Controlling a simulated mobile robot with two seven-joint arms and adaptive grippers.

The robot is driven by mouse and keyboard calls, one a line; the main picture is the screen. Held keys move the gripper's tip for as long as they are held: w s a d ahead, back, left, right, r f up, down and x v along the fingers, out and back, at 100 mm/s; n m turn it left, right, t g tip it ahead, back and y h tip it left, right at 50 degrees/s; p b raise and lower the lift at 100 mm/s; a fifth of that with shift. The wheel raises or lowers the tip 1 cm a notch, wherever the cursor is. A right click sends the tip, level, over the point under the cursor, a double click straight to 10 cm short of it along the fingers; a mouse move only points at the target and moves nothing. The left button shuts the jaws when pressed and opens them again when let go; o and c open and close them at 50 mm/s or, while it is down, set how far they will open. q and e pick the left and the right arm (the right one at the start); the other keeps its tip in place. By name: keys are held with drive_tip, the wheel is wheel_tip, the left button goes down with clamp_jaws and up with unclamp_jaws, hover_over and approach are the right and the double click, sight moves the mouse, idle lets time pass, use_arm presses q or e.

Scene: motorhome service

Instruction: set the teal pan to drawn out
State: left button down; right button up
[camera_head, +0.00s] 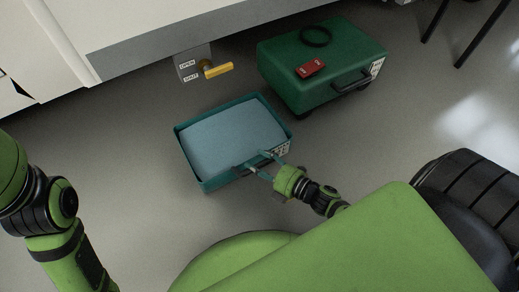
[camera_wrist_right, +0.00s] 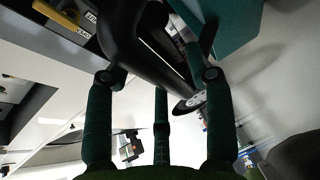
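The teal pan (camera_head: 196,176) rests on the grey floor, a shallow open box with a flat pale blue-grey inside. A dark handle shows on its near right side. My right gripper (camera_head: 262,165) is at that side, its fingers apart and reaching to the handle. In the right wrist view a thick black bar (camera_wrist_right: 152,62) runs between the fingers, and part of a teal surface (camera_wrist_right: 232,22) shows above. I cannot tell whether the fingers press on the bar. My left arm is at the left edge, its gripper out of view.
A green case (camera_head: 285,88) with a red box (camera_head: 310,68) and a black ring (camera_head: 316,36) on it stands close behind right. A yellow lever (camera_head: 218,70) with OPEN and SHUT labels hangs under the white vehicle body (camera_head: 130,20). Floor is clear left of the pan.

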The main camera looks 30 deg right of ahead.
drive_tip(key=v, duration=0.7)
drive_tip(key=shift+s, duration=0.2)
drive_tip(key=shift+r, duration=0.15)
